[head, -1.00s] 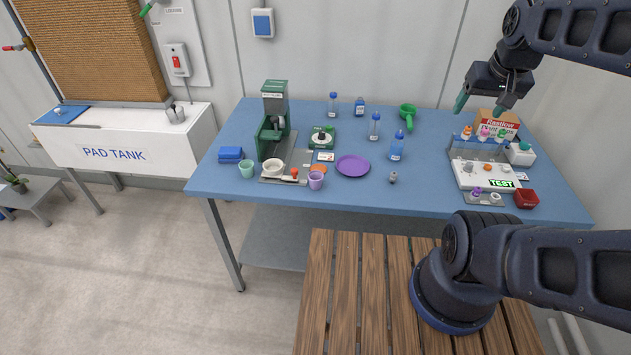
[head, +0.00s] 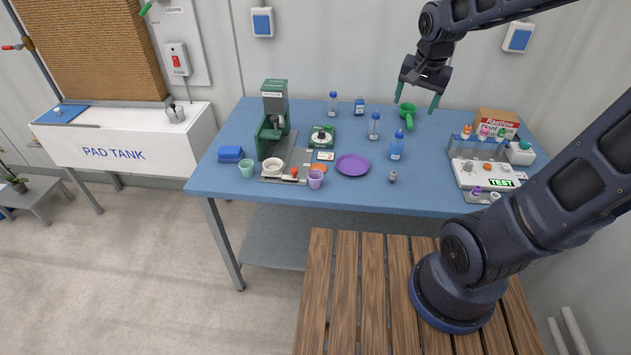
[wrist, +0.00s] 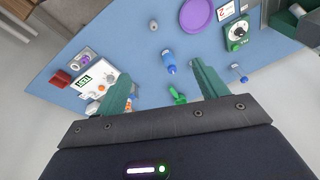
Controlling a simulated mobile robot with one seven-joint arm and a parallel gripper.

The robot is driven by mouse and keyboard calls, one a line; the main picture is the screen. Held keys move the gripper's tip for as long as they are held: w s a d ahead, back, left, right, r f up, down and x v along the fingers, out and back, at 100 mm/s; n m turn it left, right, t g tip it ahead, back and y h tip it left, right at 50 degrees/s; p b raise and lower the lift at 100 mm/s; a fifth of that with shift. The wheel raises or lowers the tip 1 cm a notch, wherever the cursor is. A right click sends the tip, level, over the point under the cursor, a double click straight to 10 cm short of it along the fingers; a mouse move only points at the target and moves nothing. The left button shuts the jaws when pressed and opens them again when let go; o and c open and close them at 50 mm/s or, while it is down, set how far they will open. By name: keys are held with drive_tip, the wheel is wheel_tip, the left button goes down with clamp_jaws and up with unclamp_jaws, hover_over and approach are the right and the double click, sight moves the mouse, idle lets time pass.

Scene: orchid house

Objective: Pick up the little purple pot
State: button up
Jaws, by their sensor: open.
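The little purple pot (head: 315,179) stands upright on the front part of the blue table, just left of the purple saucer (head: 352,165). My gripper (head: 418,98) is open and empty, high over the back right of the table, well to the right of the pot and apart from it. In the wrist view my gripper (wrist: 163,85) has its green fingers spread, with a blue bottle (wrist: 169,62) and a green funnel-like thing (wrist: 177,95) seen between them. I cannot make out the purple pot in the wrist view.
A green pot (head: 246,169), a white bowl (head: 273,164) and a green machine (head: 274,120) stand left of the purple pot. Blue-capped bottles (head: 396,146) stand to its right. A test device (head: 485,174) sits at the table's right. The table's front middle is fairly clear.

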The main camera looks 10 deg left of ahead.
drive_tip(key=w+a+f+m+g, duration=0.1)
drive_tip(key=w+a+f, duration=0.1)
drive_tip(key=a+f, duration=0.4)
drive_tip(key=w+a+f+m, duration=0.1)
drive_tip(key=a+f+m, duration=0.15)
drive_tip(key=a, duration=0.55)
drive_tip(key=m+h, duration=0.2)
approach(315, 175)
wheel_tip(315, 175, up, 2)
drive_tip(key=s, duration=0.2)
drive_tip(key=shift+g, duration=0.3)
drive_tip(key=f, duration=0.2)
drive_tip(key=d+f, duration=0.1)
drive_tip(key=f, duration=0.2)
drive_tip(key=shift+w+d, duration=0.15)
drive_tip(key=shift+w, duration=0.1)
drive_tip(key=shift+w+d+f, duration=0.1)
drive_tip(key=shift+w+f, duration=0.1)
drive_tip(key=shift+f, duration=0.7)
drive_tip(key=shift+w+d+f, duration=0.1)
drive_tip(key=shift+w+f, duration=0.05)
drive_tip(key=shift+f, duration=0.7)
drive_tip(key=shift+w+d+f, duration=0.1)
drive_tip(key=shift+w+f, duration=0.1)
drive_tip(key=shift+f, duration=0.7)
drive_tip(key=c, duration=1.1)
drive_tip(key=shift+o, duration=0.2)
drive_tip(key=shift+r, duration=0.1)
